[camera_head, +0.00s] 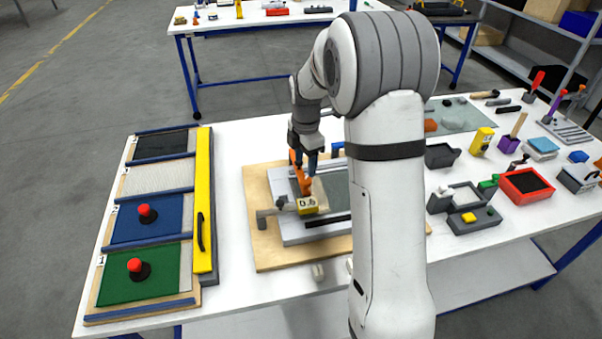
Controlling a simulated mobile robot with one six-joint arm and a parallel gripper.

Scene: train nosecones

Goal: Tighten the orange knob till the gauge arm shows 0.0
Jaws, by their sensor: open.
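The orange knob (303,184) sits on a grey fixture on a wooden board (263,184), left of my arm. My gripper (305,168) is pointed down at the knob, with its fingers around or beside it; I cannot tell whether they touch it. The jaws are open. The yellow gauge block (308,206) stands just in front of the knob and its display appears to read 0.6, though the digits are small. A grey gauge arm (270,211) reaches left from the block. My arm hides the right part of the fixture.
On the left lie green (120,285) and blue (130,228) panels with red knobs, beside a yellow bar (203,190). On the right are a red tray (526,186), a grey fixture (470,215) and several tools. White table shows between the panels and the board.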

